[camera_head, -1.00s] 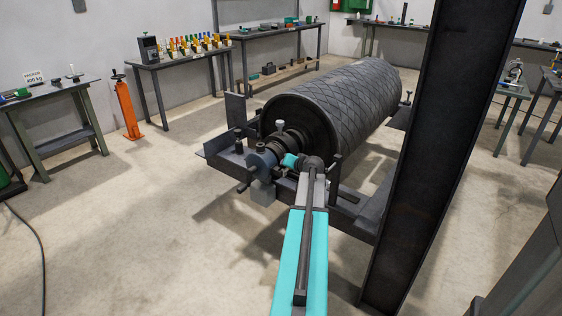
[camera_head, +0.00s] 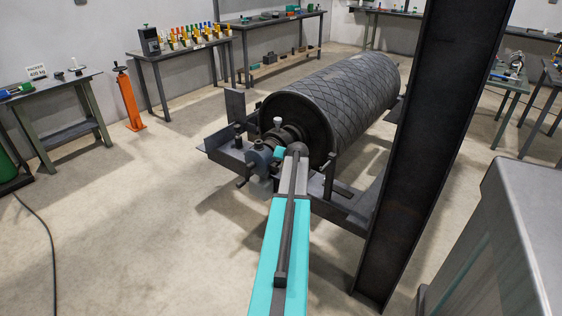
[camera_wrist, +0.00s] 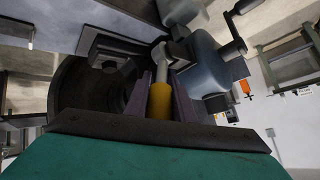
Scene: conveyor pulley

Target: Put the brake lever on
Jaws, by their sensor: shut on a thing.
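The brake lever (camera_wrist: 160,99) shows in the wrist view as a yellow grip on a light grey shank. My gripper (camera_wrist: 164,84) is shut on the yellow grip, one dark finger on each side. The shank runs up to a rounded grey head close beside a blue-grey housing (camera_wrist: 206,68); whether they are joined is unclear. In the head view the housing (camera_head: 260,156) sits at the near end of the pulley drum (camera_head: 338,105). My teal gripper body shows only as a small patch just right of it, and my arm hides the lever there.
A dark steel post (camera_head: 432,130) rises right of my arm. A grey cabinet-like block (camera_head: 510,235) stands at the lower right. The pulley frame (camera_head: 345,205) extends right of the gripper. Workbenches (camera_head: 185,54) line the back wall.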

